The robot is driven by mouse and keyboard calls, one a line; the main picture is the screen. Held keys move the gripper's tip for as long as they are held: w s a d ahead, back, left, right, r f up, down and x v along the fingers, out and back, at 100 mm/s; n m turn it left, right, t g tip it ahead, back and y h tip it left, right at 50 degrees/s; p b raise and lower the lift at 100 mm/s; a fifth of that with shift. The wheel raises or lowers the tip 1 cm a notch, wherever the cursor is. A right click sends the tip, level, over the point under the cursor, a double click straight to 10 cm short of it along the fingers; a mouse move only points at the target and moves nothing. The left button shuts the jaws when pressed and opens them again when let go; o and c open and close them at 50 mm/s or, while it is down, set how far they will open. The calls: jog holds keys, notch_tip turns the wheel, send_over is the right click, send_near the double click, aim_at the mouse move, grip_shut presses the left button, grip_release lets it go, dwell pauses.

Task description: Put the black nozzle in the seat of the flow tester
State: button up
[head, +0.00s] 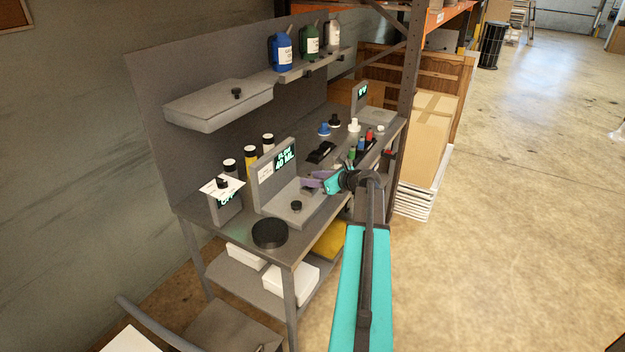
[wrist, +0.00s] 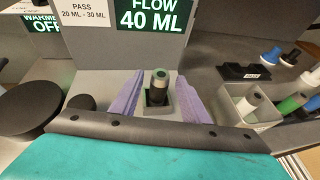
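The flow tester (head: 280,172) is a grey stand on the bench. Its sign reads "FLOW 40 ML" (wrist: 155,15), beside a card reading "PASS 20 ML - 30 ML". In the wrist view a dark, upright cylindrical piece with a greenish end (wrist: 157,88) stands in the tester's square seat (wrist: 175,106). It looks like a nozzle, but I cannot tell its exact colour. My gripper (head: 318,183) is over the tester base. Its purple fingers (wrist: 157,100) lie on either side of the piece, with gaps visible, so they look open.
A black knob (head: 296,206) is on the tester base, and a black disc (head: 270,234) lies left of it. A light bin (wrist: 226,101) at right holds a white piece. Green and blue pieces lie beyond. Bottles stand on the shelf above.

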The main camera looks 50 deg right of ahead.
jog(key=shift+s+r, duration=0.1)
jog(key=shift+r, duration=0.05)
jog(key=b+v, duration=0.2)
jog(key=v, duration=0.9)
jog(key=shift+s+r+b, duration=0.25)
jog(key=shift+s+b, duration=0.05)
jog(key=shift+s, duration=0.05)
jog(key=shift+d, duration=0.1)
dwell(0.6)
